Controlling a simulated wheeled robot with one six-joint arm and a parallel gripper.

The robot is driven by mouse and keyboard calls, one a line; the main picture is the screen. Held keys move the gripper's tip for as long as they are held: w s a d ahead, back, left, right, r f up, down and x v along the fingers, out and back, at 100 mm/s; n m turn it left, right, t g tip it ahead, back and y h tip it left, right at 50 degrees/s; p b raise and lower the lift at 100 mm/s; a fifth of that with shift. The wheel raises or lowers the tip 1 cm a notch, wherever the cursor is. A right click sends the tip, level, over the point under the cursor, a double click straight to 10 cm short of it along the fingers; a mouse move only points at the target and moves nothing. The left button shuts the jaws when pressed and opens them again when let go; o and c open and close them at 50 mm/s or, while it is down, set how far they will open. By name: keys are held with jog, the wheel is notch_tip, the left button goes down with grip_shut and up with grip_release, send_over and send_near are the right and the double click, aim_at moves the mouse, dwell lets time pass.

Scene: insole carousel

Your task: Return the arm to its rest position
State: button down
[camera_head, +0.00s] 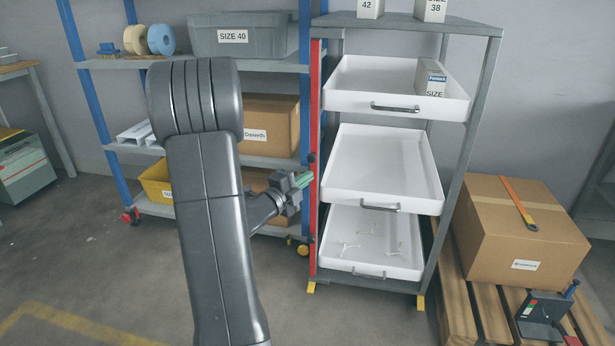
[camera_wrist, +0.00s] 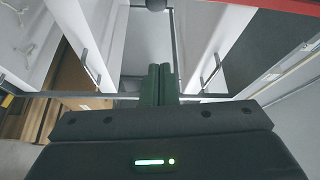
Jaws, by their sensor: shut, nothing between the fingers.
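My gripper (camera_head: 303,180) is at the end of my raised arm, in front of the left side of the drawer rack (camera_head: 488,70). In the wrist view my gripper (camera_wrist: 159,84) has its two dark green fingers together, with nothing between them. My arm stands large in the left middle of the head view and hides part of the shelving behind it.
The rack's top drawer (camera_head: 345,98) holds a box (camera_head: 430,78); the middle drawer (camera_head: 380,165) is empty; the bottom drawer (camera_head: 345,254) holds small white pieces. A carton (camera_head: 480,240) sits on a pallet at right. Blue-post shelving (camera_head: 85,90) is at left. Floor at left is clear.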

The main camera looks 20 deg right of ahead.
aim_at(317, 162)
jog(key=w+d+b, duration=0.1)
jog(key=w+d, duration=0.4)
jog(key=w, duration=0.2)
jog(key=shift+w+d, duration=0.2)
jog(key=shift+w, duration=0.2)
dwell(0.4)
